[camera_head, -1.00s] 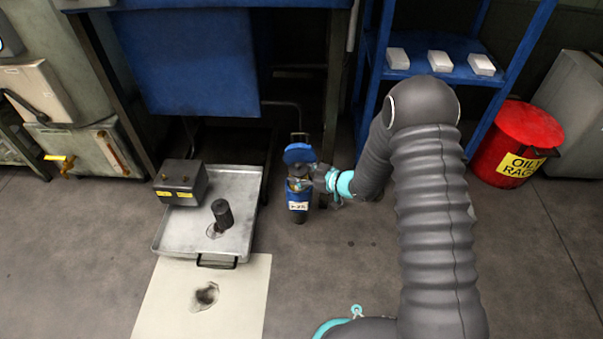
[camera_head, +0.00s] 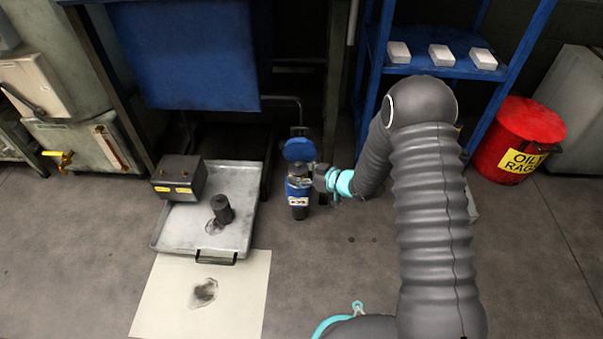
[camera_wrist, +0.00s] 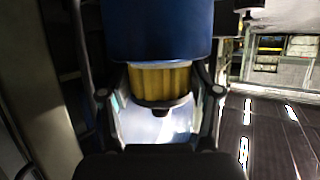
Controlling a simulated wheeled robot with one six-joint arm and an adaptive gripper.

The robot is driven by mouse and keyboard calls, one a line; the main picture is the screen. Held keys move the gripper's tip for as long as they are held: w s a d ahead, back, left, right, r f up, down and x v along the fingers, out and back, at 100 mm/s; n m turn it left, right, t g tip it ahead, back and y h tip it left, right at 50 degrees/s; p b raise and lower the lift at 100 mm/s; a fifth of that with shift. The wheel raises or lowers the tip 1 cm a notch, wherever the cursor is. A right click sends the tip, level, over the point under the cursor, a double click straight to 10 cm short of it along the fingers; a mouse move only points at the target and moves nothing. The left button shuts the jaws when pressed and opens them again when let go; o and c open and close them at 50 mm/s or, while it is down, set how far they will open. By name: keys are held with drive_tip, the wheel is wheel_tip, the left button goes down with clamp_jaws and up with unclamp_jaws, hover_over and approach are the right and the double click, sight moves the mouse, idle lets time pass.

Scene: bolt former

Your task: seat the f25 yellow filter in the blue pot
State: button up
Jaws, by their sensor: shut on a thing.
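The blue pot (camera_head: 298,190) stands upright near the middle of the head view, with a pale label on its front. A round blue part (camera_head: 299,149) shows just above it. My gripper (camera_head: 321,177) reaches in from the right, close against the pot's upper side. In the wrist view, the yellow filter (camera_wrist: 160,83) sits between my gripper's fingers (camera_wrist: 160,105), which are shut on it. A large blue cylinder (camera_wrist: 157,30) lies directly beyond the filter and covers its far end. I cannot tell how deep the filter sits in it.
A grey metal tray (camera_head: 240,190) with a dark box (camera_head: 180,178) and a dark cylinder (camera_head: 222,208) lies to the left. A stained pale sheet (camera_head: 240,290) is in front of it. A blue shelf (camera_head: 435,72) and a red rag bin (camera_head: 515,130) stand to the right.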

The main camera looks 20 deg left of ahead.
drive_tip(key=o, duration=1.2)
drive_tip(key=shift+o, duration=0.2)
drive_tip(key=v, duration=1.2)
